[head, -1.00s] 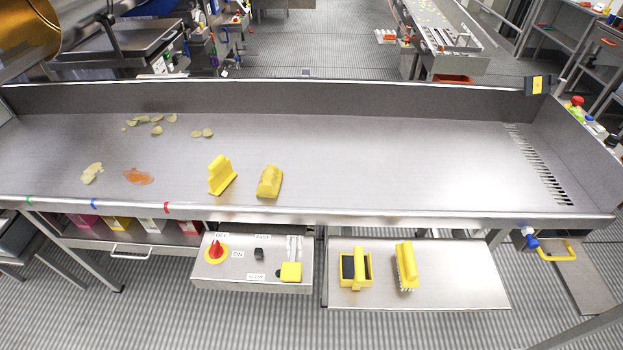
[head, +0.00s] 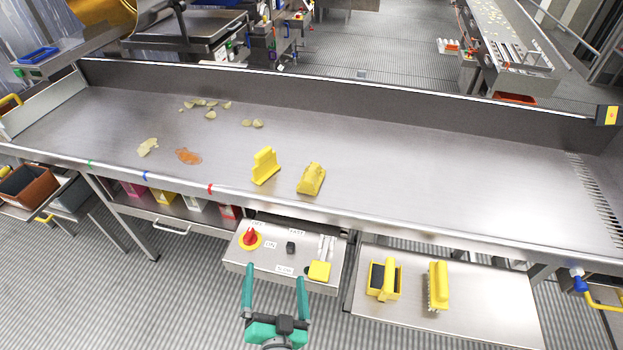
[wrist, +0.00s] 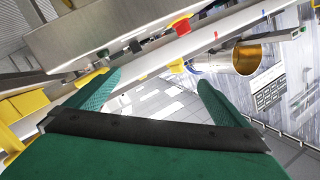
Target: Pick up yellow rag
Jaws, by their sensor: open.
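A crumpled yellow piece (head: 311,179), which looks like the rag, lies on the steel table (head: 430,180) near its front edge in the head view. A yellow upright scraper-like tool (head: 265,168) stands just left of it, apart from it. My gripper (head: 275,281) shows at the bottom of the head view, in front of the control box and below the tabletop in the picture. Its two green fingers are spread and empty. They also show in the wrist view (wrist: 158,88). I cannot make out the rag in the wrist view.
The control box (head: 285,255) with a red knob (head: 250,238) hangs under the table edge. Chips (head: 148,147) and an orange spill (head: 188,156) lie on the left. The table's right half is clear.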

